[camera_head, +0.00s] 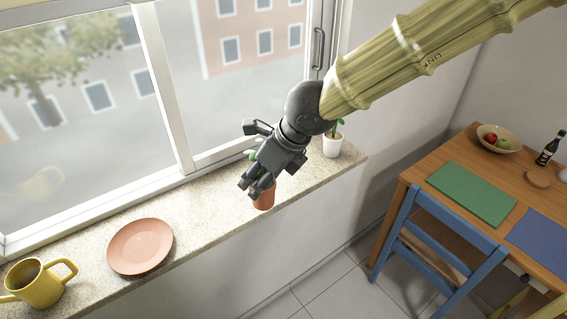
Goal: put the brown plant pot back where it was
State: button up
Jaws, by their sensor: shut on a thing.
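The brown plant pot (265,202) is in the middle of the camera_head view, at the front edge of the speckled window sill (205,222). My gripper (257,188) reaches down over it from the upper right and is shut on it. The fingers and wrist hide the upper part of the pot. Some green leaves show behind the wrist. I cannot tell whether the pot's base touches the sill or hangs just above it.
A wooden table (408,172) and a blue chair (440,262) are at right.

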jog(key=shift+w+d+f+p, duration=0.85)
jog(key=shift+w+p, duration=0.2)
jog(key=shift+w, duration=1.25)
jog(key=shift+w+d+f+p, duration=0.8)
jog(key=shift+w+p, duration=0.3)
jog(key=shift+w, duration=1.15)
jog(key=shift+w+d+f+p, duration=0.75)
jog(key=shift+w+d+p, duration=0.25)
jog(key=shift+w, duration=1.3)
jog(key=shift+a+f, duration=0.1)
jog(key=o, duration=1.1)
jog(key=shift+b+v, duration=1.1)
jog(key=shift+v, duration=5)
jog(key=shift+a, duration=0.1)
